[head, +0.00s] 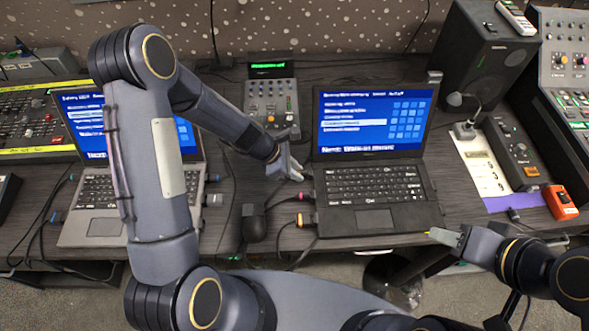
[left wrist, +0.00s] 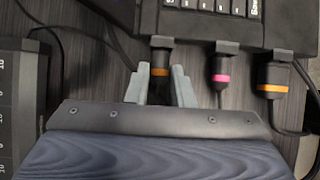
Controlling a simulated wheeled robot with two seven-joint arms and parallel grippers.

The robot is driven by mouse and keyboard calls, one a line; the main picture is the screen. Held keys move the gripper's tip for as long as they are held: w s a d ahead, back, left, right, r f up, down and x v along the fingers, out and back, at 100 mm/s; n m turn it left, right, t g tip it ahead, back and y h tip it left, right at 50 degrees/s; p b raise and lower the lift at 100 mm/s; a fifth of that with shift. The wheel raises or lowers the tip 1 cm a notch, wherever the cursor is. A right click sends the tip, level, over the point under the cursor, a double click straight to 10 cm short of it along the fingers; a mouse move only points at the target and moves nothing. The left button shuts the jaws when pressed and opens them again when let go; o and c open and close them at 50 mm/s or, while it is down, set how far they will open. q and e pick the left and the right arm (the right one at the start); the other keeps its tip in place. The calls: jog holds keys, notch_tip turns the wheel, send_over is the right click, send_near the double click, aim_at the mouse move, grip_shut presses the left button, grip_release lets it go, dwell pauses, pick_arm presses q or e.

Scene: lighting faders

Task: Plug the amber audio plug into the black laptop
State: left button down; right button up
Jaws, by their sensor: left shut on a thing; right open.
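The black laptop (head: 375,190) stands open on the desk with a lit blue screen; its side edge (left wrist: 195,20) is at the top of the left wrist view. My left gripper (head: 292,172) is at the laptop's left side. In the left wrist view my left gripper (left wrist: 160,88) is shut on the amber audio plug (left wrist: 160,70), a black plug with an amber band. The plug's front end is at the laptop's edge; I cannot tell how deep it sits. My right gripper (head: 447,238) is open and empty near the laptop's front right corner.
Beside the amber plug are a pink-banded plug (left wrist: 220,76) and a larger orange-banded connector (left wrist: 274,76), both at the laptop's edge. A grey laptop (head: 100,222) stands left, partly behind my arm. A small mixer (head: 270,98), speaker (head: 480,50) and orange box (head: 560,202) surround the laptop.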

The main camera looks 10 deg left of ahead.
pick_arm(q)
jog(key=shift+d, duration=0.2)
jog(key=c, duration=1.2)
grip_release()
jog(key=s+a+r+m+t, duration=0.1)
jog(key=s+a+r+m, duration=0.15)
jog(key=r, duration=0.45)
jog(key=s+a+r+m, duration=0.2)
jog(key=s+r+m, duration=0.2)
jog(key=r, duration=0.3)
jog(key=s+a+r+m+t, duration=0.1)
jog(key=s+a+r+m, duration=0.15)
jog(key=r, duration=0.45)
jog(key=s+a+r+m+y, duration=0.1)
jog(key=s+m, duration=0.2)
jog(key=s, duration=0.1)
jog(key=s+a+r+m+t+y, duration=0.1)
jog(key=s+m, duration=0.3)
jog(key=s, duration=0.1)
jog(key=s+a+r+m, duration=0.1)
jog(key=s+m, duration=0.2)
jog(key=s, duration=0.1)
jog(key=shift+s+r+m+t+y+p, duration=0.3)
jog(key=shift+s+r+t+y, duration=0.05)
jog(key=shift+t+y, duration=0.05)
